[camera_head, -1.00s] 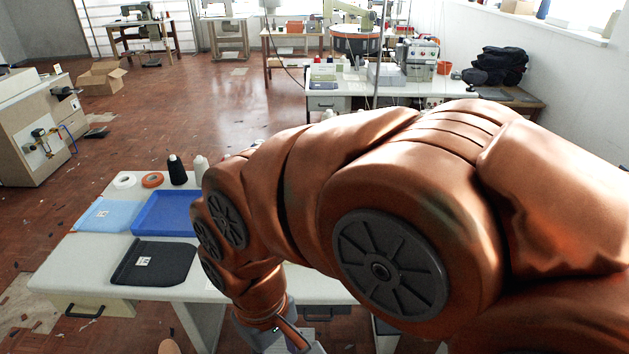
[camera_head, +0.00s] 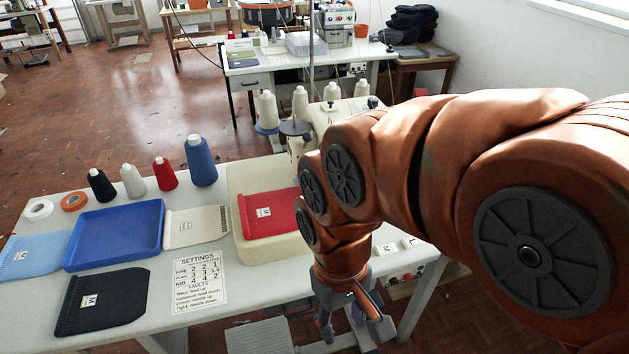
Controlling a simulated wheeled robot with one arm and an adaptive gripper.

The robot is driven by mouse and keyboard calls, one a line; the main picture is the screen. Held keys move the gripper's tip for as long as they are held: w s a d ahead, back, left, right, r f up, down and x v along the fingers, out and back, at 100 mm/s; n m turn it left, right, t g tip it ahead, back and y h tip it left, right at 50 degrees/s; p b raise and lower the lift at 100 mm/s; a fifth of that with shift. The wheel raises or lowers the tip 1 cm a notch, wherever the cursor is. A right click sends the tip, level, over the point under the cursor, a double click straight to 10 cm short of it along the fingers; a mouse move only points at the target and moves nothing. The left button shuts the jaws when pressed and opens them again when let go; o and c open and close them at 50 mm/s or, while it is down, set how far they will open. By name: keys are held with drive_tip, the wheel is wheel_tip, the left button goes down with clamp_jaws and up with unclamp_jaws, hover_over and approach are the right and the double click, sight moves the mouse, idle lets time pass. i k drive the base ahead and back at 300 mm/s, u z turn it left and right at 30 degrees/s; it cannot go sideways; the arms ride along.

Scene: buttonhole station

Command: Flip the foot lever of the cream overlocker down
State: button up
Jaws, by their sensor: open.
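The cream overlocker (camera_head: 323,113) stands on the table behind my arm, with white thread cones above it. My arm covers much of its body, and I cannot make out its foot lever. My gripper (camera_head: 352,325) points down at the lower middle of the view, in front of the table's front edge as seen here. Its fingers are spread and nothing shows between them.
A cream tray (camera_head: 237,229) holds a red fabric piece (camera_head: 268,213). A settings card (camera_head: 200,283), a blue tray (camera_head: 116,234), several thread spools and folded fabrics lie on the white table (camera_head: 160,318). A grey pedal (camera_head: 258,337) is below the table.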

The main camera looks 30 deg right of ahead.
sight(308, 136)
drive_tip(key=u, duration=1.1)
drive_tip(key=i, duration=0.4)
drive_tip(key=z, duration=1.05)
